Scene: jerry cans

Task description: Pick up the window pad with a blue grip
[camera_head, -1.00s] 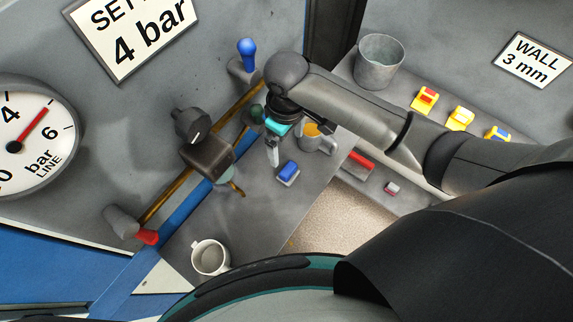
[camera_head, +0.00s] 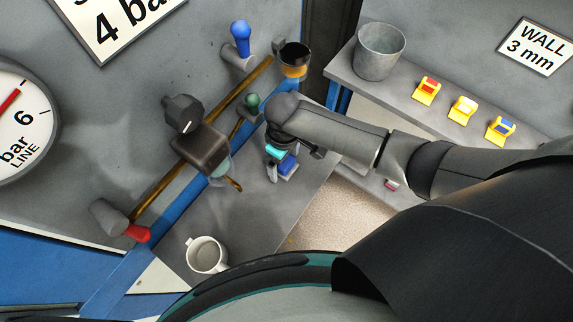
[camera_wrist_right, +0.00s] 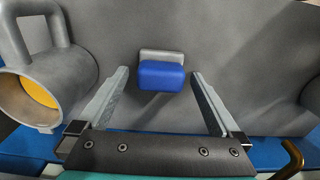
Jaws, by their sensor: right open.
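The window pad with a blue grip (camera_head: 287,166) lies on the grey bench top, partly covered by my right gripper in the head view. In the right wrist view the pad (camera_wrist_right: 161,75) shows a blue block on a pale grey base. My right gripper (camera_head: 278,170) is open and empty, close to the pad. In the right wrist view its two fingers (camera_wrist_right: 160,80) appear on either side of the pad, with a gap on each side. Whether the fingertips are at the pad's height I cannot tell. My left gripper is not in view.
A white mug (camera_head: 207,255) stands nearer me. The pipe with handles (camera_head: 200,152) runs left. A bucket (camera_head: 379,52) and yellow pieces (camera_head: 462,108) occupy the right shelf.

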